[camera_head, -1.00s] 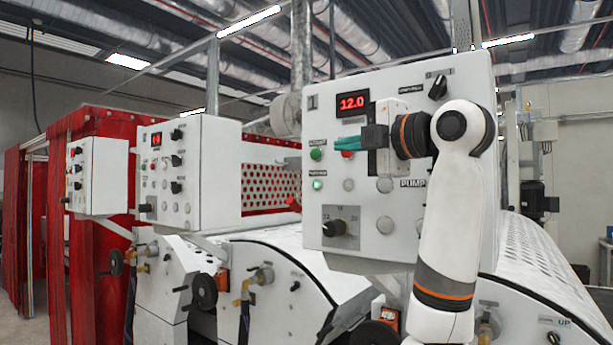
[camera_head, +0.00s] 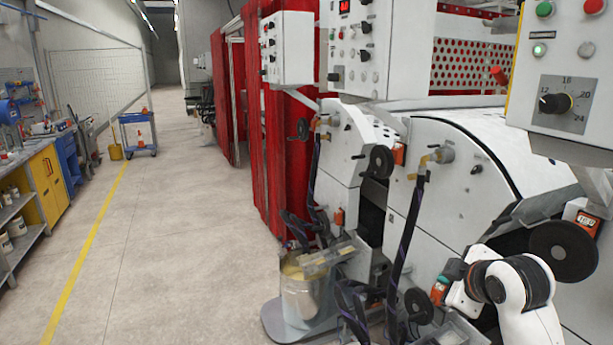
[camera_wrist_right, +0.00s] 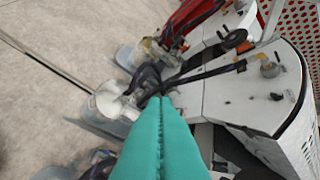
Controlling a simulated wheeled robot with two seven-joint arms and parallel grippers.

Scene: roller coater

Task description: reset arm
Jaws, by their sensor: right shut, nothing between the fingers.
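My right arm (camera_head: 530,300) is at the lower right of the head view, low in front of the coater's white side. Its wrist is bent, with the hand pointing left. In the right wrist view the teal fingers of my right gripper (camera_wrist_right: 161,103) lie pressed together with nothing between them. The fingertips point toward the hoses and a bucket on the floor, apart from them as far as I can tell. In the head view the fingers are hard to make out. My left gripper is not in view.
The control panel with a knob (camera_head: 557,103) hangs above my right arm. The roller coater (camera_head: 465,165) fills the right side. A metal bucket (camera_head: 300,298) with hoses stands at the machine's foot. A blue cart (camera_head: 138,133) stands far back. The aisle floor (camera_head: 170,230) is clear.

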